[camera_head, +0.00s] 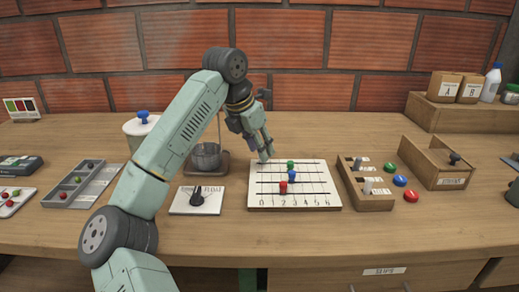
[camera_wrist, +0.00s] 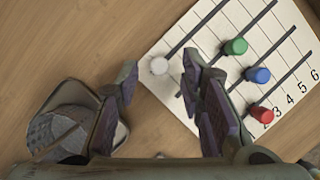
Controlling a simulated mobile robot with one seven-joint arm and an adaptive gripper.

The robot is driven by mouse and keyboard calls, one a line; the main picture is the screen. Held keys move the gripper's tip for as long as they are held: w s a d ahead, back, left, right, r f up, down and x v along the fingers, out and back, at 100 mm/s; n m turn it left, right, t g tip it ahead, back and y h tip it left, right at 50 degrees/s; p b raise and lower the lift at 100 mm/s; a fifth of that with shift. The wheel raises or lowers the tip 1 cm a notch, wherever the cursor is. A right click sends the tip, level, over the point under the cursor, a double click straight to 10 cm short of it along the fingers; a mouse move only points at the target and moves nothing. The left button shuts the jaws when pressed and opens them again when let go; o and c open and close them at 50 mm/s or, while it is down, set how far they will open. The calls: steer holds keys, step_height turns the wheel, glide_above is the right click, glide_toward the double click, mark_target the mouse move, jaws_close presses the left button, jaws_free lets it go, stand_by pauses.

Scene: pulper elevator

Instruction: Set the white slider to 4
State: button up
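The white slider (camera_wrist: 159,66) shows in the wrist view at the low-number end of its groove, the groove farthest from the printed numbers. The slider board (camera_head: 257,191) is pale with dark grooves and a number row along its front edge. My gripper (camera_wrist: 160,82) is open, with one finger on each side of the white slider in that view; I cannot tell whether they touch it. In the head view my gripper (camera_head: 267,157) is at the board's back left corner and hides the white slider. Green (camera_wrist: 236,46), blue (camera_wrist: 257,74) and red (camera_wrist: 259,113) sliders sit in the other grooves.
A dial plate (camera_head: 184,207) and a metal cup (camera_head: 206,158) on a brown stand are left of the board. A wooden block with pegs (camera_head: 373,202) is close on its right. Coloured buttons (camera_head: 399,181) lie beyond. Bare table (camera_head: 240,238) lies in front.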

steer(key=shift+w+d+f, duration=0.15)
steer(key=shift+f, duration=0.45)
steer(key=shift+c, duration=0.6)
jaws_close()
steer(key=shift+d, duration=0.1)
